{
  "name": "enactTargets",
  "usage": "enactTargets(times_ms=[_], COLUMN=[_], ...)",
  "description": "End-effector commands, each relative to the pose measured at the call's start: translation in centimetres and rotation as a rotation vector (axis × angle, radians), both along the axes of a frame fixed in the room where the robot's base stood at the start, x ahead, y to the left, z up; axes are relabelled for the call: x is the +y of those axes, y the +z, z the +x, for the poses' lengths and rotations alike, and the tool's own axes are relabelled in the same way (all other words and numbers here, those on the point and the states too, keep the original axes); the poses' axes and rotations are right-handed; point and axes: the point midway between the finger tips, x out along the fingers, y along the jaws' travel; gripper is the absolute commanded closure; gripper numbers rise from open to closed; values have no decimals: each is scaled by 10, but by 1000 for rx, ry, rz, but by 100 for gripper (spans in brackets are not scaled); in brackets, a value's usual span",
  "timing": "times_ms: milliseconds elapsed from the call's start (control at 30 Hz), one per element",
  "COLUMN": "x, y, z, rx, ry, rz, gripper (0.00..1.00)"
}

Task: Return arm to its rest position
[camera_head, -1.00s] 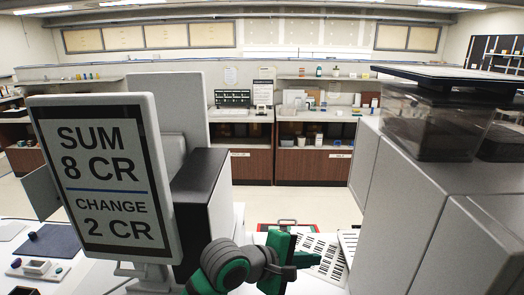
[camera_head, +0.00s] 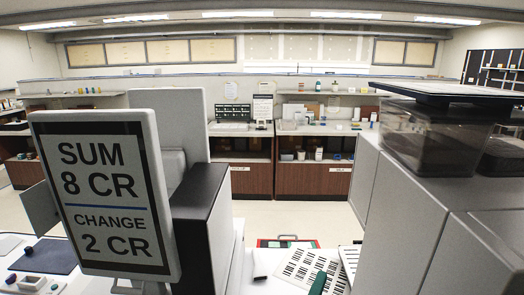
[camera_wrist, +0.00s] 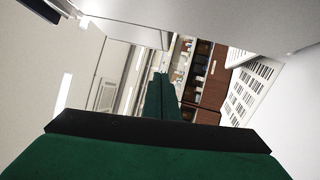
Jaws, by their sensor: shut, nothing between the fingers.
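My gripper (camera_wrist: 160,97) shows in the wrist view as two green fingers lying together, shut, with nothing between them. In the head view only a green tip (camera_head: 318,284), which looks like part of my gripper, shows at the bottom edge in front of the barcode sheet. The rest of my arm is below the picture.
A display (camera_head: 105,195) reading SUM 8 CR, CHANGE 2 CR stands at left. A grey cabinet (camera_head: 400,215) with a clear container (camera_head: 430,137) stands at right. Between them lie a barcode sheet (camera_head: 296,268) and a red-edged tray (camera_head: 268,243).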

Motion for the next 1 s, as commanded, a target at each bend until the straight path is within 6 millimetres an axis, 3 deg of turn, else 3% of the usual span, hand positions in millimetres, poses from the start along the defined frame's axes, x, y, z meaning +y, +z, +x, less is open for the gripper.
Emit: enactTargets(times_ms=[267, 467, 800, 1000], x=[22, 41, 74, 95], y=[-69, -120, -192, -217], z=[-40, -83, -182, -247], rx=[2, 27, 71, 70], ry=[219, 355, 496, 511], rz=[115, 273, 668, 955], gripper=[100, 100, 100, 100])
